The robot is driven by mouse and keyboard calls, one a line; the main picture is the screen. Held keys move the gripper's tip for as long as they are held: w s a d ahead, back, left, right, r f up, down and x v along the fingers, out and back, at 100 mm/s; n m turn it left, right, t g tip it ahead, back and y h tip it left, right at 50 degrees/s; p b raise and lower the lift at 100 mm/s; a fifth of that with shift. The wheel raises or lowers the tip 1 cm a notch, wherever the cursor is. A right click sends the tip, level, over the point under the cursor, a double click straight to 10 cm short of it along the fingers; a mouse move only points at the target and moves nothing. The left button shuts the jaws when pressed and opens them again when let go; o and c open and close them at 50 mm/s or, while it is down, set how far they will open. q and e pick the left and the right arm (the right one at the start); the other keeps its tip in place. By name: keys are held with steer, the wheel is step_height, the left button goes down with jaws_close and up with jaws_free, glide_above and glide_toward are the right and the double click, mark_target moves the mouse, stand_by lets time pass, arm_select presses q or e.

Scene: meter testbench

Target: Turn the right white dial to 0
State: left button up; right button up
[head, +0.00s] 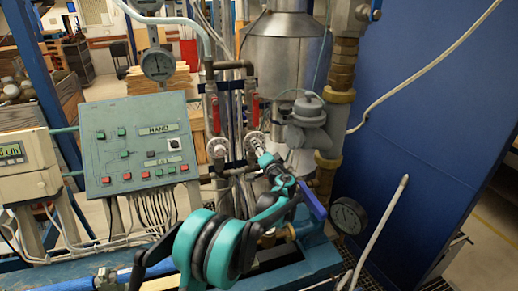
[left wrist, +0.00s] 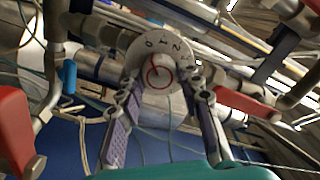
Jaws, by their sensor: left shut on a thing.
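The right white dial (head: 254,142) is a small round wheel on a pipe, right of a matching left white dial (head: 218,147). My left gripper (head: 264,157) reaches it from the lower right and partly covers it. In the left wrist view the right dial (left wrist: 157,47) shows a pale rim with dark digits and a red ring on its hub. My left gripper (left wrist: 158,82) has one finger on each side of the hub and is shut on it. Which digit is selected is too blurred to tell. My right gripper is not in view.
Red lever handles (head: 215,115) stand on the pipes above the dials. A green control box (head: 142,143) is at left, a grey meter body (head: 308,125) behind at right, and a pressure gauge (head: 348,216) at lower right. In the wrist view, red handles (left wrist: 14,130) flank my fingers.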

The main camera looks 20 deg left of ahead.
arm_select(q)
steer(key=shift+f, duration=0.1)
steer(key=o, duration=1.2)
steer(key=shift+c, duration=0.2)
steer(key=v, duration=1.2)
steer(key=shift+s+a, duration=0.1)
